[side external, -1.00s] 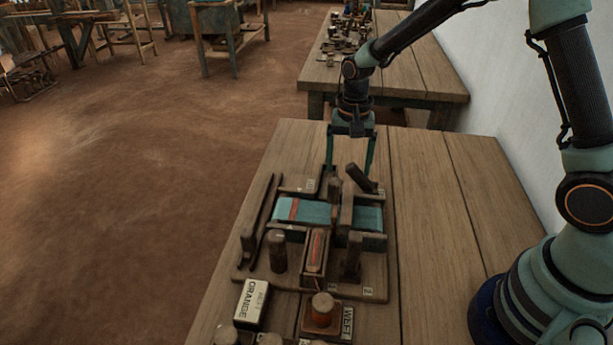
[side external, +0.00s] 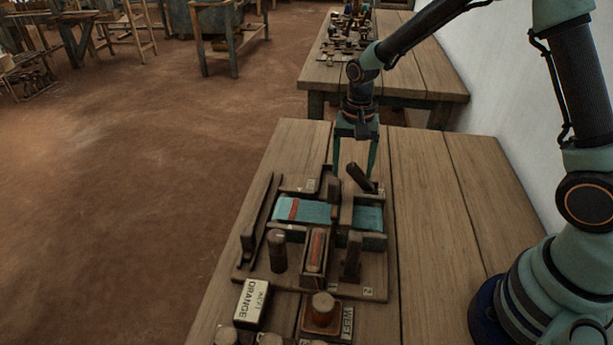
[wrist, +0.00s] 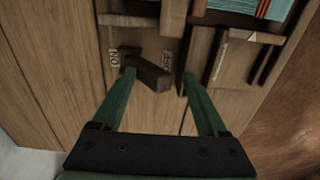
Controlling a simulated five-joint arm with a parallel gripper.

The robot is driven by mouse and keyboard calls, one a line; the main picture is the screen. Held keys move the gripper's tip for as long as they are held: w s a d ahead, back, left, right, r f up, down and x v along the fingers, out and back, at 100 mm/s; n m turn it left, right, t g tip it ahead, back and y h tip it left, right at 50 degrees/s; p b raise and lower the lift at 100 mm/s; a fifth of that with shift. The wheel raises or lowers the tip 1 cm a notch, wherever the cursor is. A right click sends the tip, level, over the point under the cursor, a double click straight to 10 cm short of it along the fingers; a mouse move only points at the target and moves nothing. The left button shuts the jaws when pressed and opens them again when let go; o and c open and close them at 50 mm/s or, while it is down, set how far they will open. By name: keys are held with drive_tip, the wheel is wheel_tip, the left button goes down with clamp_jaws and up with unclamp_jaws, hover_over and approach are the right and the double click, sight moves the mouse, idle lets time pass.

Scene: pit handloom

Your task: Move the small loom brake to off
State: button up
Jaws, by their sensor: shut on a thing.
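The small loom brake is a dark wooden lever (side external: 361,178) at the far right corner of the loom board, leaning at a slant. In the wrist view the lever (wrist: 150,74) lies between the fingers, between an ON label (wrist: 114,59) on the left and an OFF label (wrist: 166,61) on the right. My gripper (side external: 354,174) points down over the loom's far edge. The lever's pivot is not clear.
The small loom with teal cloth (side external: 312,211) stands close to the gripper, with upright posts (side external: 277,251) nearer the camera. An ORANGE box (side external: 252,304) and a WEFT holder (side external: 345,320) are at the front. The table's right side (side external: 440,200) is clear.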

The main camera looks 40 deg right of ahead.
drive_tip(key=shift+w+r, duration=0.1)
drive_tip(key=shift+r, duration=3.1)
drive_tip(key=shift+r, duration=0.15)
drive_tip(key=s+d+r+n+t, duration=0.1)
drive_tip(key=s+r+n+t, duration=0.4)
drive_tip(key=s+r+n, duration=0.4)
drive_tip(key=s+r, duration=0.3)
drive_tip(key=s, duration=0.2)
drive_tip(key=shift+t, duration=0.3)
